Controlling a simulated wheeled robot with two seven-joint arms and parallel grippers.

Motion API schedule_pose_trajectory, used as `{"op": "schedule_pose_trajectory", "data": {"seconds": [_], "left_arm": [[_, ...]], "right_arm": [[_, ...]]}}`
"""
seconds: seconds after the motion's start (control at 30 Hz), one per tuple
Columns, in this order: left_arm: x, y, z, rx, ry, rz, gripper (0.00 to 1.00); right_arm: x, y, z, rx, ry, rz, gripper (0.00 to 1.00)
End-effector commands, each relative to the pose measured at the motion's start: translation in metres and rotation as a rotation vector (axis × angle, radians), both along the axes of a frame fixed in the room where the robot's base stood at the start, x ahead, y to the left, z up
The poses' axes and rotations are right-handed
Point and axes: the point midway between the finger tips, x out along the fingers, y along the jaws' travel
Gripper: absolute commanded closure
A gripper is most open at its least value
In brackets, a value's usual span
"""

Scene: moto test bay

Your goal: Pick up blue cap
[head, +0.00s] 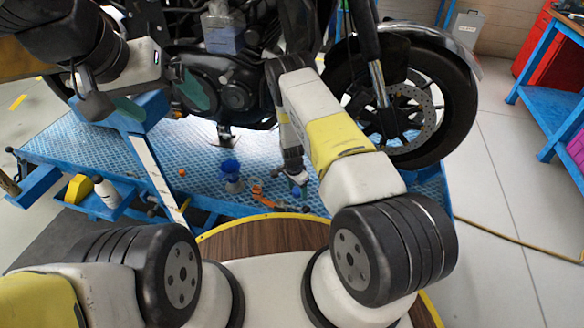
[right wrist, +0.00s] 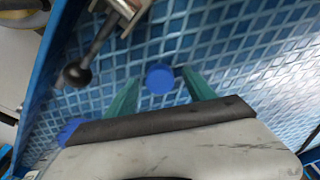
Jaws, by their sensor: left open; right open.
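The blue cap (right wrist: 160,78) is a small round disc on the blue diamond-plate platform in the right wrist view. It lies between the green fingertips of my right gripper (right wrist: 161,87), which is open. I cannot tell whether the fingers touch it. In the head view my right gripper (head: 297,178) points down at the platform (head: 120,150), and I cannot clearly make out the cap there. My left gripper (head: 163,100) is open and empty, with its green fingers apart in front of the motorcycle.
A blue funnel-like piece (head: 231,175) and orange bits (head: 257,190) are near my right gripper. A lever with a black ball knob (right wrist: 77,74) is close by. A white bottle (head: 107,192) stands at the left. The motorcycle's front wheel (head: 440,100) is behind my right arm.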

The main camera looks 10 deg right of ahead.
Motion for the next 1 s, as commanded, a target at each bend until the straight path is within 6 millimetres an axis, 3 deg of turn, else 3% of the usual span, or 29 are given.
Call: {"op": "schedule_pose_trajectory", "data": {"seconds": [0.1,0.4,0.43,0.73,1.0], "left_arm": [[0.0,0.0,0.0,0.0,0.0,0.0,0.03],[0.0,0.0,0.0,0.0,0.0,0.0,0.03],[0.0,0.0,0.0,0.0,0.0,0.0,0.03],[0.0,0.0,0.0,0.0,0.0,0.0,0.03],[0.0,0.0,0.0,0.0,0.0,0.0,0.03]], "right_arm": [[0.0,0.0,0.0,0.0,0.0,0.0,0.37],[0.0,0.0,0.0,0.0,0.0,0.0,0.96],[0.0,0.0,0.0,0.0,0.0,0.0,0.99],[0.0,0.0,0.008,0.0,0.0,0.0,0.99],[0.001,0.0,0.06,0.0,-0.004,0.0,0.99]]}}
